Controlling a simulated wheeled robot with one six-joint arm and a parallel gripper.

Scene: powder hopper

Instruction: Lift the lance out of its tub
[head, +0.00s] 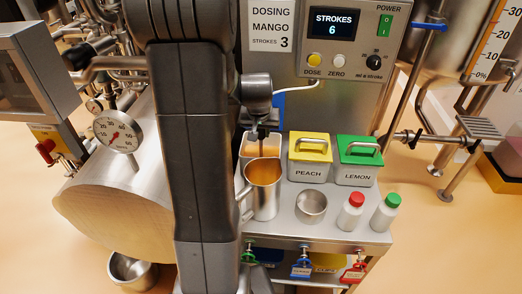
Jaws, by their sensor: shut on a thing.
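The open tub (246,141) with orange contents stands at the back left of the steel bench. My gripper (262,127) shows small and dark above the tub, partly covered by my own arm. It is shut on the lance (261,143), of which only a short, dark, narrow piece shows at the tub. The lance's lower end is hidden by the tub and the steel jug in front. I cannot tell how deep it reaches. A white hose (300,90) runs from near my gripper to the dosing panel.
A steel jug (264,190) stands right in front of the tub. The yellow-lidded PEACH tub (308,171) and green-lidded LEMON tub (355,176) are to the right. A steel cup (311,206) and two bottles stand in front. The dosing panel (345,52) reads STROKES 6.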

